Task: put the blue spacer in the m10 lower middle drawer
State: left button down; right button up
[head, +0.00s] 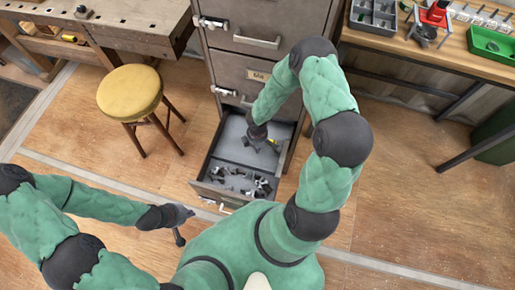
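The metal cabinet (268,16) stands at the top middle, and its low drawer (207,190) is pulled open. The drawer has a grey floor, a divider and several small dark parts (240,181) in its front section. My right gripper (264,150) reaches down into the rear section; its dark fingers look spread, with a small yellow spot beside them. My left gripper (182,228) hangs over the floor left of the drawer, apart from it; its finger gap is not clear. I cannot make out a blue spacer. The cabinet label (257,75) is too small to read fully.
A yellow-topped stool (130,91) stands left of the cabinet, near a wooden workbench (130,22). At the right, a table (458,57) bears a grey compartment tray (373,28), a red-and-black device (432,20) and a green bin (490,56).

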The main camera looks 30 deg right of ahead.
jog(key=shift+f, duration=0.35)
jog(key=shift+f, duration=0.15)
jog(key=o, duration=0.7)
jog(key=shift+c, duration=0.2)
jog(key=shift+r, duration=0.2)
notch_tip(320, 180, up, 12)
jog(key=p, duration=0.5)
jog(key=shift+p, duration=0.4)
